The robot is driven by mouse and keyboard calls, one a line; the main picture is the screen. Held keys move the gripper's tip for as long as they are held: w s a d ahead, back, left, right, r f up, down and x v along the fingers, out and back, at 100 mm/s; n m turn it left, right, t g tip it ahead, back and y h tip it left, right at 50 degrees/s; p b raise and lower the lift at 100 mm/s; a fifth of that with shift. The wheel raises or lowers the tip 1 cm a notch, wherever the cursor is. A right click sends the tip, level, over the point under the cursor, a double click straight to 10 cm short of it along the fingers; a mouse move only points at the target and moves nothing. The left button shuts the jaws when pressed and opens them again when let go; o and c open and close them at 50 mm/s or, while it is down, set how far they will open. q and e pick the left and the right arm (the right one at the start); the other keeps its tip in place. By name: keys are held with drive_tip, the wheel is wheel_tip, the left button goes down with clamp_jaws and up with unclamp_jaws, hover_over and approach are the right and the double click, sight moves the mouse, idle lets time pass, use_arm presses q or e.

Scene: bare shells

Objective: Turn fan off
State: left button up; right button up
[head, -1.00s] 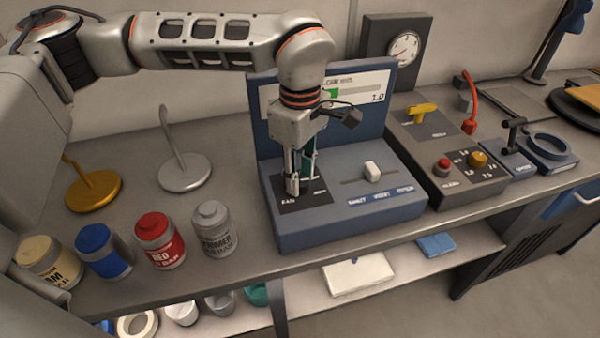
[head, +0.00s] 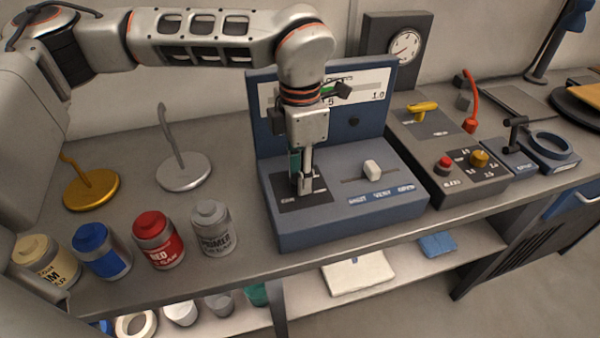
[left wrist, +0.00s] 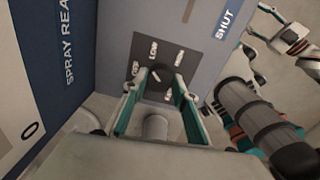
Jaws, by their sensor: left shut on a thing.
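The blue control console (head: 350,215) stands on the bench, with a square black dial panel (head: 318,196) on its left top. My left gripper (head: 304,188) points down at this panel and is shut on the fan knob, which it hides in the head view. In the left wrist view the two fingers (left wrist: 158,84) close around the dark knob (left wrist: 157,76). The labels LOW and HIGH show around it; which mark the knob points at is unclear. What looks like my right gripper (left wrist: 258,22) is at the upper right of the left wrist view, its fingers apart.
A white slider (head: 372,169) is on the console's right. A grey box with red and yellow knobs (head: 455,165) stands to its right. Several paint cans (head: 160,242) stand at the left front. Gold (head: 92,189) and silver (head: 183,172) round-based stands are behind them.

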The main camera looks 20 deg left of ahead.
use_arm(q)
drive_tip(key=n, duration=0.4)
drive_tip(key=shift+n, duration=0.3)
drive_tip(key=shift+n+b, duration=0.35)
drive_tip(key=shift+n, duration=1.35)
drive_tip(key=shift+r, duration=0.1)
drive_tip(key=o, duration=1.1)
wheel_tip(320, 180, up, 12)
